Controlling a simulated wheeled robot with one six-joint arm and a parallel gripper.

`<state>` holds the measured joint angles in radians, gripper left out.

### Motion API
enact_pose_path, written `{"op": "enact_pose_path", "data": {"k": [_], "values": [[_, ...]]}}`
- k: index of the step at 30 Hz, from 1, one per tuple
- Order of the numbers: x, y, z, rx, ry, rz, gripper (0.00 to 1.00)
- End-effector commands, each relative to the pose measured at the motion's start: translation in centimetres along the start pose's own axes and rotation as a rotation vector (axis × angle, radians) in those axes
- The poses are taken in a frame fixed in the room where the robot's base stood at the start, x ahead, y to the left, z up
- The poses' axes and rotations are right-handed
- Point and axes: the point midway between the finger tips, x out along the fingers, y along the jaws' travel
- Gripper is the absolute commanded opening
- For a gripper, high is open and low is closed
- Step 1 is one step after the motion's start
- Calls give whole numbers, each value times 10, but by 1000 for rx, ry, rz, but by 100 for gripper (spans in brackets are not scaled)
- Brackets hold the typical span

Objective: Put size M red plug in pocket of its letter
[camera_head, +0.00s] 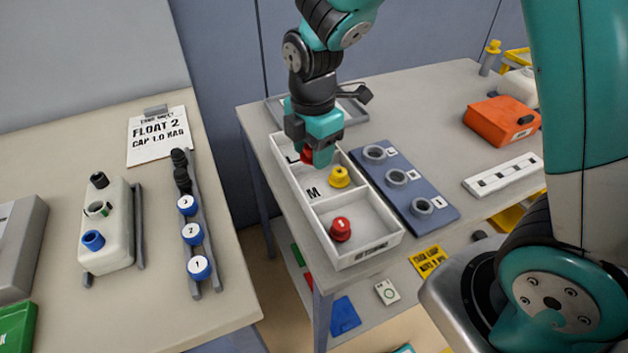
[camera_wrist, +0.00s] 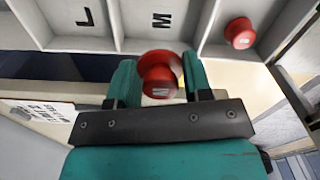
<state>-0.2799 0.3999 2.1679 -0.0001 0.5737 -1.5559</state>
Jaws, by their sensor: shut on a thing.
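My gripper (camera_head: 318,152) is shut on a red plug (camera_head: 306,156) above the white pocket tray. In the wrist view my gripper (camera_wrist: 162,80) has its teal fingers on either side of the red plug (camera_wrist: 158,76); the plug's white tag is too small to read. The white tray (camera_head: 365,262) has pockets in a row; L and M show in the wrist view (camera_wrist: 115,30). The held plug appears in front of the M pocket there; its height above the tray is unclear. A yellow plug (camera_head: 339,177) sits in the M pocket.
Another red plug (camera_head: 341,229) sits in the near end pocket, also in the wrist view (camera_wrist: 240,33). A blue-grey block with several ring sockets (camera_head: 397,178) lies right of the tray. An orange case (camera_head: 500,118) and a white strip (camera_head: 503,174) are farther right.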

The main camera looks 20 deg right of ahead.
Motion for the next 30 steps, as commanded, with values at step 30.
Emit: {"op": "enact_pose_path", "data": {"k": [30], "values": [[90,0,2,4,0,0,50]]}}
